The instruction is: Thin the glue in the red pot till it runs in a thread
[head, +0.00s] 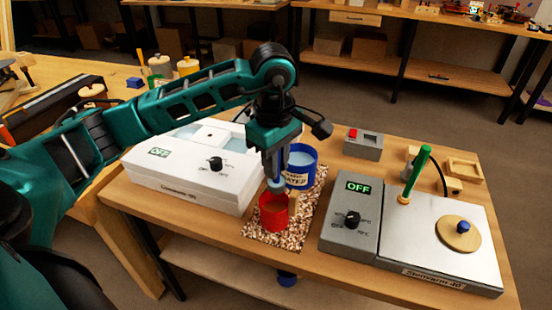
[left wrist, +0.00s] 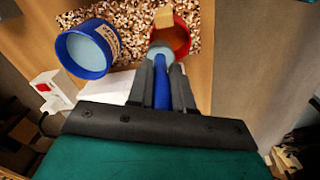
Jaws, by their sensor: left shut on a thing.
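The red pot (head: 273,214) stands on a speckled mat (head: 312,200). In the left wrist view the red pot (left wrist: 183,38) shows brownish-amber glue inside and a small tan block at its rim. A blue pot (head: 300,168) with a label that seems to read "WATER" stands just behind it; pale blue liquid shows in it in the left wrist view (left wrist: 88,50). My left gripper (head: 276,172) points down, shut on a blue-handled tool (left wrist: 162,92). The tool's pale blue round end (head: 276,184) is at the red pot's rim; whether it touches is unclear. My right gripper is out of view.
A white box (head: 190,180) reading OFF stands left of the mat. Right are a grey control box (head: 350,212) reading OFF and a metal plate (head: 440,240) bearing a green stick (head: 415,172) and a blue-knobbed wooden disc (head: 459,235). A red-switched grey box (head: 363,144) stands behind.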

